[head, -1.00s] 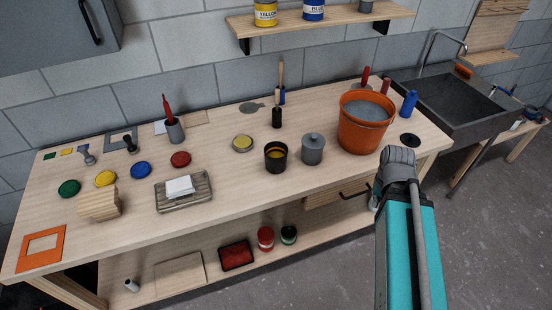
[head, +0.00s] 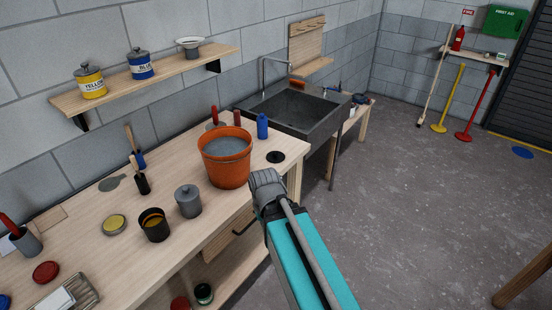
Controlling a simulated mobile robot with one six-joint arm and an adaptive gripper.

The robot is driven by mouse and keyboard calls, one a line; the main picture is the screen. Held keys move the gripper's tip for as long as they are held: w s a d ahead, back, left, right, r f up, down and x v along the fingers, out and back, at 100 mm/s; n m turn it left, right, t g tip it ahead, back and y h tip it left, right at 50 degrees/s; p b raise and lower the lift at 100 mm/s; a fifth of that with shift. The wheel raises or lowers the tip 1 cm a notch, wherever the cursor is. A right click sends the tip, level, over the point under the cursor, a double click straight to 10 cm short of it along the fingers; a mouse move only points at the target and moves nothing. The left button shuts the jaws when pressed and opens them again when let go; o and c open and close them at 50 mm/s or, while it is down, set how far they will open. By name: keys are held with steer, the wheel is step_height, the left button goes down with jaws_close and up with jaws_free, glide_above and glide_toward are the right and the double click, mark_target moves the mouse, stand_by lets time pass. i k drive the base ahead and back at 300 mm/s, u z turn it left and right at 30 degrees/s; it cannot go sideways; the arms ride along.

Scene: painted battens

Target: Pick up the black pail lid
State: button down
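A flat black disc (head: 275,157), which looks like the black pail lid, lies on the bench top near its right end. It is just right of the orange pail (head: 226,160), which holds something grey. In the head view, my teal arm reaches up from the bottom, and its grey joint is in front of the bench edge, below the disc. No gripper fingers show, so I cannot see whether they are open or shut. Nothing visible touches the disc.
A blue bottle (head: 262,126) stands just behind the disc. A dark sink (head: 297,112) adjoins the bench's right end. Open floor (head: 430,210) lies to the right.

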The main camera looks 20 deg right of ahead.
mark_target(273, 157)
steer(key=k, duration=1.35)
steer(key=u, duration=0.45)
steer(key=i, duration=1.75)
steer(key=z, duration=0.45)
steer(key=i, duration=0.55)
steer(key=z, duration=0.55)
